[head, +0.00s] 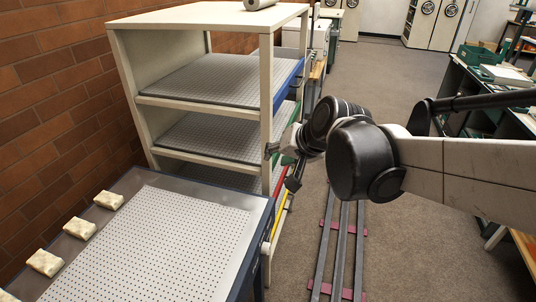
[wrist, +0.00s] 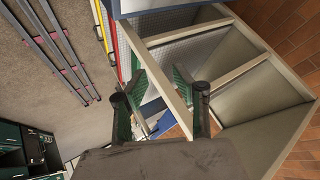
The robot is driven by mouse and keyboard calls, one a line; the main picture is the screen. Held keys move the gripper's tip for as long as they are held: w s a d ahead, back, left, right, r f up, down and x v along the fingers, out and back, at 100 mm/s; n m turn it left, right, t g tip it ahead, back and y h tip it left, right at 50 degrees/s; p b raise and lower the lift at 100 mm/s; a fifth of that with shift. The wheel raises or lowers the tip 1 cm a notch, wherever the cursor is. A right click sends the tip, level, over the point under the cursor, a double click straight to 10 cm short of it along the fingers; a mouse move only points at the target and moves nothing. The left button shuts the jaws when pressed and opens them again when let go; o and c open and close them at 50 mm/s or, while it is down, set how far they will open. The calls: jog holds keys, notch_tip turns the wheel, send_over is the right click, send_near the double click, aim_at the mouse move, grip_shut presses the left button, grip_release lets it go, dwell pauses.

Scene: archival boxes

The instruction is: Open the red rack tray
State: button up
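The red rack tray (head: 280,179) shows as a narrow red front edge low on the right side of the cream rack, partly hidden by my gripper. In the wrist view the red edge (wrist: 107,38) is a thin strip at the upper left, beside a yellow one. My gripper (head: 283,166) is at the rack's front post, near the tray fronts. In the wrist view my gripper (wrist: 161,90) has its two fingers apart, with the cream post seen between them. Nothing shows in its grasp. I cannot tell whether a finger touches the rack.
The cream rack (head: 205,18) also holds a blue-edged tray (head: 288,85) above and a yellow-edged one (head: 281,217) below. A dark blue table (head: 262,222) with pale blocks stands in front. Floor rails (head: 343,235) run alongside. A green-sided desk stands at right.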

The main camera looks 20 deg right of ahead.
jog(key=w+d+f+m+t+y+b, duration=0.15)
jog(key=w+d+f+m+b, duration=0.25)
jog(key=w+d+f, duration=0.5)
jog(key=w+d+f+m+t+h+b, duration=0.1)
jog(key=w+d+f+m+t+b, duration=0.3)
jog(key=w+f, duration=0.45)
jog(key=w+d+f+m+t+b, duration=0.1)
jog(key=w+d+f+b, duration=0.2)
jog(key=d+f, duration=0.35)
jog(key=w+d+f+b, duration=0.2)
jog(key=d+f+b, duration=0.1)
jog(key=f, duration=0.6)
jog(key=w+d+f+m+t+b, duration=0.1)
jog(key=w+d+f+b, duration=0.25)
jog(key=f, duration=0.35)
jog(key=b+x, duration=0.1)
jog(key=x, duration=0.7)
jog(key=d+b+x, duration=0.1)
jog(key=x, duration=0.3)
jog(key=shift+w+a+f+b, duration=0.1)
jog(key=shift+w+f+b, duration=0.05)
jog(key=shift+w+b, duration=0.25)
grip_shut()
